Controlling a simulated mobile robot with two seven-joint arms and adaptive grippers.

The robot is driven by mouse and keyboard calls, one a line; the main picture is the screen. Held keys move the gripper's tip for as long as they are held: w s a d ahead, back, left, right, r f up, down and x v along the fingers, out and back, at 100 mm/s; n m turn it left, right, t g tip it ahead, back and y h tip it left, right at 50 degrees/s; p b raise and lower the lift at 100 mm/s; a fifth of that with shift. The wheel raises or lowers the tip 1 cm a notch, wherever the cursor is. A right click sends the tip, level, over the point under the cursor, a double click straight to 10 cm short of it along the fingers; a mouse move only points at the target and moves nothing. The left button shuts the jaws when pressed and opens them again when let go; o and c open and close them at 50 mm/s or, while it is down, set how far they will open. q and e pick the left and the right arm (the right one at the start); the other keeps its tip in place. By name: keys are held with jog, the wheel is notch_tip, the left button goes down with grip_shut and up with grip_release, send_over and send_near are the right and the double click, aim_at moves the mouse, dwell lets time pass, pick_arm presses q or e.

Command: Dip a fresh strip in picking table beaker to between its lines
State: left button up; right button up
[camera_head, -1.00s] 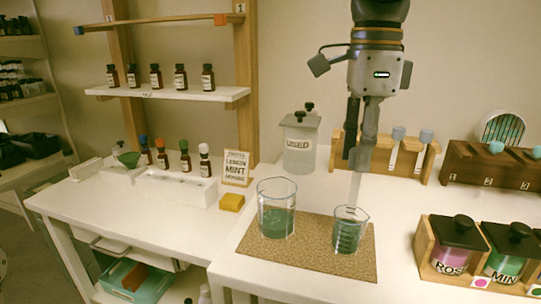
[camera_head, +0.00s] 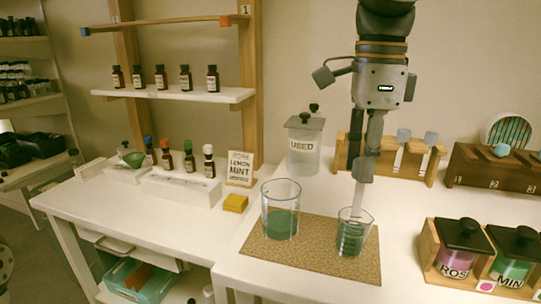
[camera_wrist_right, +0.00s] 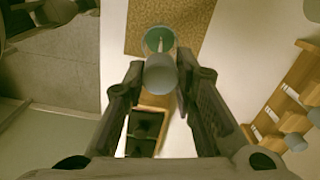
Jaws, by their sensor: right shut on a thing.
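My right gripper (camera_head: 362,165) is shut on a pale strip (camera_head: 358,196), gripped by its grey cylindrical end (camera_wrist_right: 160,74) between the fingers in the wrist view. The strip hangs upright from the jaws down into the mouth of the smaller beaker (camera_head: 354,236), which holds dark green liquid. That beaker also shows in the wrist view (camera_wrist_right: 158,33), with the strip inside its rim. I cannot tell how deep the tip is, and the lines on the strip are not legible. A larger glass beaker (camera_head: 281,212) with green liquid stands to its left. My left gripper is not in view.
Both beakers stand on a brown mat (camera_head: 300,262). Behind are the USED jar (camera_head: 304,147) and a wooden strip rack (camera_head: 424,166) with grey-topped pieces. Lidded ROS (camera_head: 459,253) and MIN (camera_head: 512,258) jars stand right. A yellow block (camera_head: 235,203) lies left.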

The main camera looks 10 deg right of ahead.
jog(key=shift+f, duration=0.9)
dwell(0.8)
jog(key=shift+r, duration=0.1)
dwell(0.6)
jog(key=shift+r, duration=3.25)
